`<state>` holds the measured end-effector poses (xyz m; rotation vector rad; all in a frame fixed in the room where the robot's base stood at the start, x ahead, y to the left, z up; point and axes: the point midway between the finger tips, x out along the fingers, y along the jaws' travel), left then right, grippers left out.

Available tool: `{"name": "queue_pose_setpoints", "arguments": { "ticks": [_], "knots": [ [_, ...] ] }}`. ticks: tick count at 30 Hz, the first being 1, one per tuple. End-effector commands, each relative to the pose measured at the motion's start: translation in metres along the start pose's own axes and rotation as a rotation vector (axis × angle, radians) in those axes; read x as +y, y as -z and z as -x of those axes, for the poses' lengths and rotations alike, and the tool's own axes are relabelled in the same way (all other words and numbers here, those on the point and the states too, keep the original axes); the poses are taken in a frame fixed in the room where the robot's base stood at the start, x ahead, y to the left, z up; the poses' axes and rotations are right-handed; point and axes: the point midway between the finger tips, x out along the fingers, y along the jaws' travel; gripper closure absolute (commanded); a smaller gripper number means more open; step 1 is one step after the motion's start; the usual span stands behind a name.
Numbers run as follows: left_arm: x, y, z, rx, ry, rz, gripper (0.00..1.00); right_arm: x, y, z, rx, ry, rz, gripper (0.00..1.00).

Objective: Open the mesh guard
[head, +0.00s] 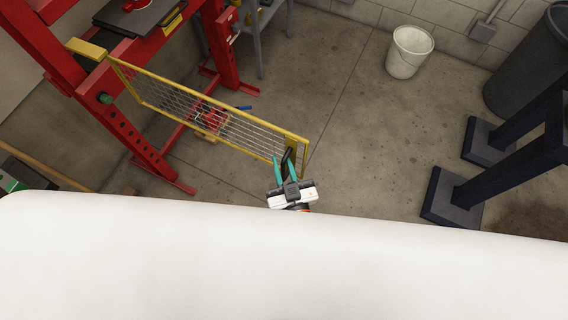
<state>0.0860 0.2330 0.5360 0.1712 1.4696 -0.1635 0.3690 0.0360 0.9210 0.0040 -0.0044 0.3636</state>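The mesh guard (205,121) is a long panel of grey wire mesh in a yellow frame. Its left end meets the red press frame (123,127), and the panel stands out from the press, across the floor toward the right. My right gripper (287,163), white with teal fingers, is at the guard's free right end. A dark piece shows between the fingers, at the guard's end; I cannot tell whether they grip it. My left gripper is not in view.
A white bucket (409,52) stands by the back wall. A dark bin (525,65) and dark blue posts with base plates (452,198) are at the right. Red and blue items lie behind the mesh. The middle floor is clear. My white body covers the bottom.

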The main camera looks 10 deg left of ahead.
Motion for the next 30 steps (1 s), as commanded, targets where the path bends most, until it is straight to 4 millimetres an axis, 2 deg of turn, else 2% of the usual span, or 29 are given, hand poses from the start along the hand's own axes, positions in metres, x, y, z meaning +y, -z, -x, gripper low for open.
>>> {"name": "queue_pose_setpoints", "arguments": {
  "ticks": [9,13,17,24,30],
  "knots": [
    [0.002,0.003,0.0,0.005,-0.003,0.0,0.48,-0.001,0.002,0.001,0.004,0.001,0.0,0.72],
    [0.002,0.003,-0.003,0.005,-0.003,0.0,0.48,-0.001,0.004,0.011,0.006,0.001,0.001,0.72],
    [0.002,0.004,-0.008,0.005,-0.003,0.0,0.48,-0.001,0.004,0.033,0.007,0.0,0.0,0.72],
    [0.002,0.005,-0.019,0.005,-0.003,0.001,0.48,0.0,0.005,0.085,0.007,-0.001,0.001,0.72],
    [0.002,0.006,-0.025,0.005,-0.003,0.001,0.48,0.0,0.002,0.112,0.003,0.0,0.001,0.72]
  ]
}}
